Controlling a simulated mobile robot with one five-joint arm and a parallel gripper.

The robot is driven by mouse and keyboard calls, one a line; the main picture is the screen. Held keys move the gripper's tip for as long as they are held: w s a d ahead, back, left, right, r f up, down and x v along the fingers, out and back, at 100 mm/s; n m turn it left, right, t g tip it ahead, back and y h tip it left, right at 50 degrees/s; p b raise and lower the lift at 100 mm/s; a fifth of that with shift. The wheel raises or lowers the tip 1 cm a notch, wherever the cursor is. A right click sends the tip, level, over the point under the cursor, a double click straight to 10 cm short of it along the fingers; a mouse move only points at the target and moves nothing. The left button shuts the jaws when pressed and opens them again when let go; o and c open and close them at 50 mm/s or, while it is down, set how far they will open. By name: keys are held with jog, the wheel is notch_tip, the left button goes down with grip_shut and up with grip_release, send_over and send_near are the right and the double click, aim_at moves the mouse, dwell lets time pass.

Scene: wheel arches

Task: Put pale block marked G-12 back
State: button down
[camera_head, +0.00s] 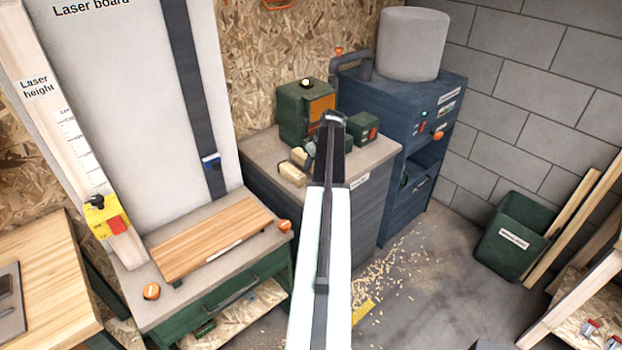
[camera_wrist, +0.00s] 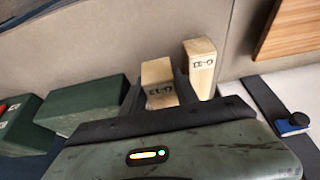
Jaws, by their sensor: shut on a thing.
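My gripper (camera_wrist: 158,85) is shut on a pale wooden block (camera_wrist: 158,73), with one dark finger on each side of it in the wrist view. The block's dark mark is upside down and too small to read surely as G-12. A second pale marked block (camera_wrist: 201,62) stands just right of the right finger; its mark is also unclear. In the head view my arm ends over the grey bench top (camera_head: 262,150), and two pale blocks (camera_head: 291,174) show at its left. The fingertips are hidden there.
Green machine boxes (camera_head: 293,115) stand behind my gripper, with a blue cabinet (camera_head: 425,125) to the right. At left, a wooden board (camera_head: 215,235) lies on a green-framed bench before the tall laser board (camera_head: 120,120). A green bin (camera_head: 512,235) stands at right. Chips litter the floor.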

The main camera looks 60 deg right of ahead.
notch_tip(320, 180, down, 4)
jog(key=b, duration=0.3)
jog(key=shift+b, duration=0.3)
jog(key=shift+r, duration=0.3)
jog(key=shift+f, duration=0.2)
jog(key=c, duration=1.2)
grip_release()
jog(key=shift+r, duration=0.15)
